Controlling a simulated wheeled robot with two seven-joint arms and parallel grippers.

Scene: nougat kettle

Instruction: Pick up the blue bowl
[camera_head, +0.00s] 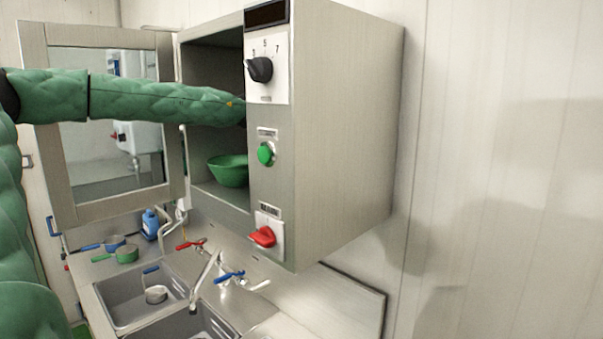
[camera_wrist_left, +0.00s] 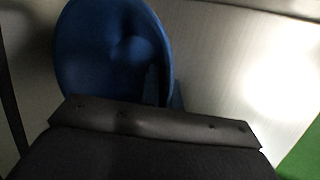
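The blue bowl (camera_wrist_left: 112,48) is close up in the left wrist view, at the upper left, just beyond the dark edge of my left gripper (camera_wrist_left: 155,122). Its lower part is hidden behind the gripper, and I cannot tell whether they touch. In the head view my green-sleeved left arm reaches from the left into the open steel cabinet (camera_head: 335,120). Its gripper is hidden behind the control panel there, and so is the blue bowl. The finger opening does not show. My right gripper is not in view.
A green bowl (camera_head: 229,171) sits inside the cabinet, below my arm. The cabinet's windowed door (camera_head: 60,120) is swung open to the left. Below are a steel sink (camera_head: 135,306), taps, small pans and a blue bottle (camera_head: 150,224).

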